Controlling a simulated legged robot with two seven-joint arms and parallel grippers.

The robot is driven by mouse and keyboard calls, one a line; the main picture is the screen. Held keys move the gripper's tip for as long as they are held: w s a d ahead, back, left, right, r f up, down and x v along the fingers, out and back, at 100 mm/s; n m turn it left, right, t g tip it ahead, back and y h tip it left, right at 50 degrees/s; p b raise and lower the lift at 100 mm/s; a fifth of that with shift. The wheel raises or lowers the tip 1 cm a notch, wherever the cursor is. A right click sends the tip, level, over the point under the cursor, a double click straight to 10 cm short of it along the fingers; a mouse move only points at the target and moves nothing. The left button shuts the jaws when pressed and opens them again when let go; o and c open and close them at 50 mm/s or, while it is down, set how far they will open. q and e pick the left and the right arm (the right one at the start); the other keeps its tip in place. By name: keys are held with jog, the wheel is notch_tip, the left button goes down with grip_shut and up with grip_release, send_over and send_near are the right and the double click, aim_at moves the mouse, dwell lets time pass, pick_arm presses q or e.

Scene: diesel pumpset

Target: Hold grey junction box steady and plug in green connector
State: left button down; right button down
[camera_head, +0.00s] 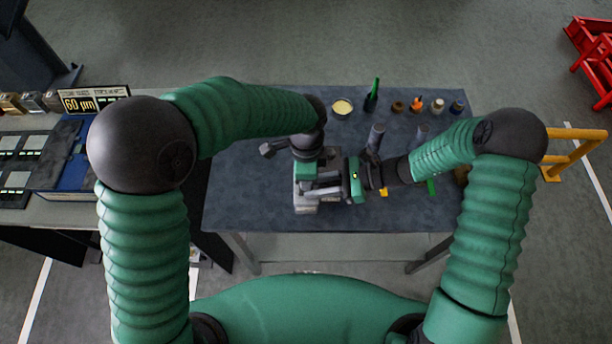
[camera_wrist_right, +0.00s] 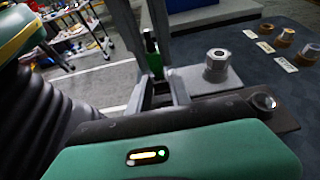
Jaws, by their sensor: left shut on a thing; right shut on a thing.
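The light grey junction box (camera_head: 305,207) stands near the middle of the dark table, mostly covered by my grippers. My left gripper (camera_head: 309,186) reaches down over the box from behind and is shut on it. My right gripper (camera_head: 325,191) comes in from the right at the box and is shut. In the right wrist view its fingers (camera_wrist_right: 160,85) stand upright, with a slim green piece (camera_wrist_right: 151,55) seen between them. This fits the green connector, though its tip and its contact with the box are hidden, so I cannot tell whether it is in a socket.
A cream bowl (camera_head: 342,106), a green bottle (camera_head: 372,97) and several small parts (camera_head: 416,104) line the table's far edge. Grey posts (camera_head: 376,136) stand behind my right gripper. A yellow piece (camera_head: 384,191) lies right of it. The table's front left is clear.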

pick_arm(q)
jog(key=shift+f, duration=0.45)
dwell(0.7)
jog(key=shift+r, duration=0.5)
jog(key=shift+s, duration=0.1)
dwell(0.4)
jog(key=shift+f, duration=0.6)
dwell(0.8)
jog(key=c, duration=1.3)
grip_release()
jog(key=shift+a, duration=0.1)
notch_tip(320, 180, up, 8)
jog(key=shift+r, duration=0.1)
